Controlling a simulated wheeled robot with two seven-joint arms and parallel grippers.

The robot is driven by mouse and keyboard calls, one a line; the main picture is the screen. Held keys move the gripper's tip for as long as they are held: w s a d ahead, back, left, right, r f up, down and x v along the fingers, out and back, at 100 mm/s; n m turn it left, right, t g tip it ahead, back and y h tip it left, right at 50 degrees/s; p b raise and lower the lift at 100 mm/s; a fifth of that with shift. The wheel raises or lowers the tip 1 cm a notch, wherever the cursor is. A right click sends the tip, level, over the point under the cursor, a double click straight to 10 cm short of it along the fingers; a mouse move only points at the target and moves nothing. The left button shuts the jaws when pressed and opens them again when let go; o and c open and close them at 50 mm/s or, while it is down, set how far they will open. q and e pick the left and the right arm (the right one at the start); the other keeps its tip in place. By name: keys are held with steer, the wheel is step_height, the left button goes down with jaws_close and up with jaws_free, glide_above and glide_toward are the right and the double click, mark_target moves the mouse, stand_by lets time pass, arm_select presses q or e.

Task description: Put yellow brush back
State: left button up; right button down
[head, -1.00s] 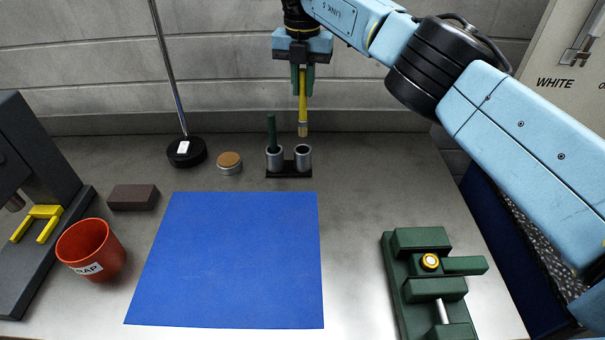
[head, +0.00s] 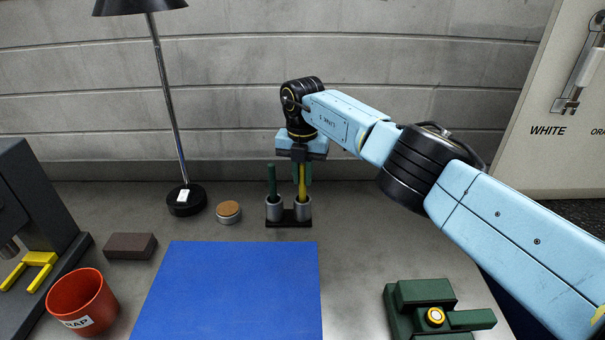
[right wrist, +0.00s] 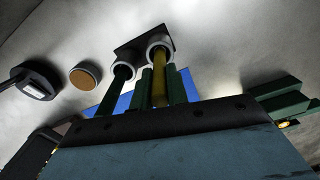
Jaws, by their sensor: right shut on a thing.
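The yellow brush (head: 302,182) stands upright with its lower end inside the right cup of the two-cup holder (head: 289,222). My right gripper (head: 302,178) is shut on the upper part of its handle, above the cup. The right wrist view also shows the yellow brush (right wrist: 159,75) between the green fingers, entering the cup mouth. A green brush (head: 272,180) stands in the left cup; it also shows in the right wrist view (right wrist: 115,90). The brush's lower tip is hidden in the cup. My left gripper is not in view.
A blue mat (head: 230,290) lies in front of the holder. A lamp base (head: 186,200), a round cork-topped tin (head: 228,211) and a dark block (head: 130,246) stand to the left. A red scrap cup (head: 82,303) and a green vise (head: 425,310) are nearer the front.

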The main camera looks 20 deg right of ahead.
steer(key=shift+f, duration=0.15)
steer(key=c, duration=1.4)
jaws_free()
step_height(320, 180, up, 12)
steer(key=shift+r, duration=0.2)
